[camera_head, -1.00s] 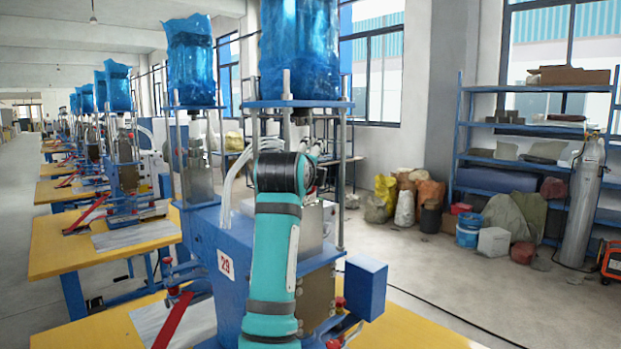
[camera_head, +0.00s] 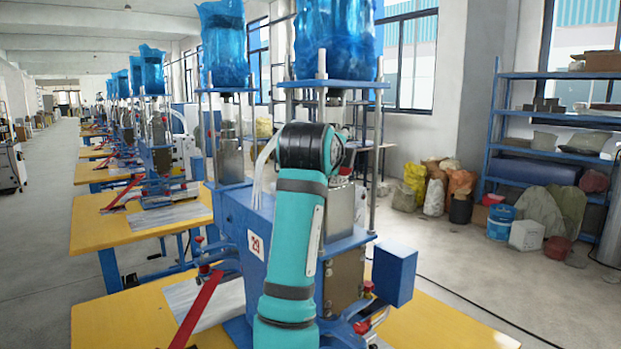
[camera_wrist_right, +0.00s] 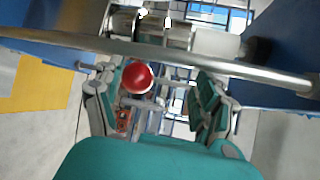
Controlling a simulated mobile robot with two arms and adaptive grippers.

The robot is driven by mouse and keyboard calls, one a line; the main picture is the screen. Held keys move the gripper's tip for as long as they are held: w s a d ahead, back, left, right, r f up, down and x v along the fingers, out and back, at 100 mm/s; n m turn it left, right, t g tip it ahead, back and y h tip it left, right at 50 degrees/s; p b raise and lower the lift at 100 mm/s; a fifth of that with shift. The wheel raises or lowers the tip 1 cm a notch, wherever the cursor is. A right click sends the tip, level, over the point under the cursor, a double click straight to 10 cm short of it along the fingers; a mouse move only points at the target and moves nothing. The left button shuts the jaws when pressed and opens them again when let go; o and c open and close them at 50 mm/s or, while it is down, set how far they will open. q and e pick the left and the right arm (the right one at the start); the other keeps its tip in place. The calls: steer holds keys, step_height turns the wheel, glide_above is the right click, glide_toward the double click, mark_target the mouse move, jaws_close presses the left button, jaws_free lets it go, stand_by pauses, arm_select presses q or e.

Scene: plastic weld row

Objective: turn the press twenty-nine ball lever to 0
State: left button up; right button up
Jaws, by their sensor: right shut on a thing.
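Press twenty-nine (camera_head: 232,224) is a blue machine with a "29" plate (camera_head: 256,246) on its side, standing on a yellow table. The red ball of its lever (camera_wrist_right: 137,78) shows in the right wrist view, between the fingers of my right gripper (camera_wrist_right: 158,88). The gripper is shut on the ball lever; the ball sits nearer the left finger in the picture. My left gripper is not in view. No lever scale is readable.
A blue box (camera_head: 394,273) sticks out at the press's right. A red bar (camera_head: 197,312) slants at its front left. In the wrist view a metal rod (camera_wrist_right: 160,58) crosses close beyond the fingers. More presses recede at left; open floor and a shelf (camera_head: 540,160) lie right.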

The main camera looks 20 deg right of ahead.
steer(key=f+b+v, duration=0.1)
steer(key=b+v, duration=0.1)
steer(key=v, duration=0.6)
steer(key=a+f+b+v, duration=0.1)
steer(key=f+b+v, duration=0.1)
steer(key=v, duration=0.7)
steer(key=shift+a+f+b, duration=0.25)
steer(key=shift+f+b, duration=0.1)
steer(key=shift+b, duration=0.25)
stand_by(0.5)
